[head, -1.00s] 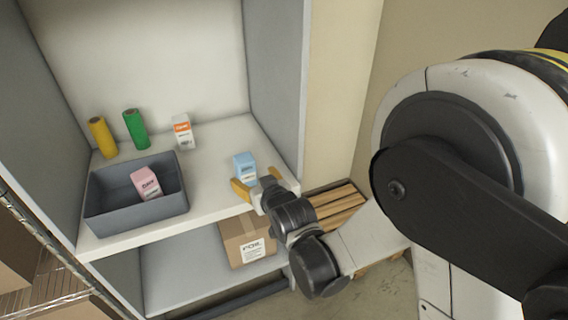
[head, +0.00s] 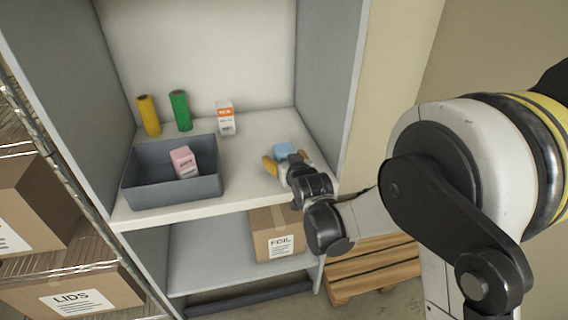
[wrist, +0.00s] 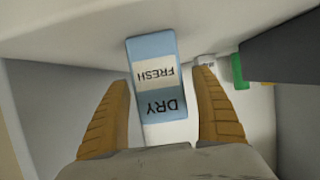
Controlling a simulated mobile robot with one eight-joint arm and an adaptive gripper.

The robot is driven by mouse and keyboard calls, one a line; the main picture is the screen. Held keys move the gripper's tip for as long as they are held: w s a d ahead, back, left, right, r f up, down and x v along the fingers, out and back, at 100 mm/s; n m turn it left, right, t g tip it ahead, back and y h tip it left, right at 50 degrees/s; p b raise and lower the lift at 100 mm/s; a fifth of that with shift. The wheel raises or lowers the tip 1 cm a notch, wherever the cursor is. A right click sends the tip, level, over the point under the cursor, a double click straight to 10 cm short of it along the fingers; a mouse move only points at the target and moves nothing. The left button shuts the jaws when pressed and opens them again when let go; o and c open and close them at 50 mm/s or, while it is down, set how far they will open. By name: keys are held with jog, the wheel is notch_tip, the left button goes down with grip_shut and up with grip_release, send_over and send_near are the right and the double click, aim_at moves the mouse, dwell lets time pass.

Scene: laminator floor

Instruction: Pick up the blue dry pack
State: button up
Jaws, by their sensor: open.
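The blue dry pack (head: 284,150) stands on the upper shelf board, toward its right side. In the head view my gripper hides most of it and only its top part shows. In the wrist view the pack (wrist: 156,75) shows its "DRY" and "FRESH" label. My gripper (head: 285,164) is at the shelf, in front of the pack. It is open, with the two orange fingers (wrist: 162,105) on either side of the pack's near end. Gaps show between the fingers and the pack in the wrist view.
A grey bin (head: 172,194) with a pink pack (head: 183,162) inside stands left on the shelf. Behind are a yellow roll (head: 149,116), a green roll (head: 181,111) and an orange-white pack (head: 226,118). The cabinet's side wall (head: 331,90) rises close on the right.

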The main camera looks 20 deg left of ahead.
jog(key=c, duration=1.4)
jog(key=shift+c, duration=0.2)
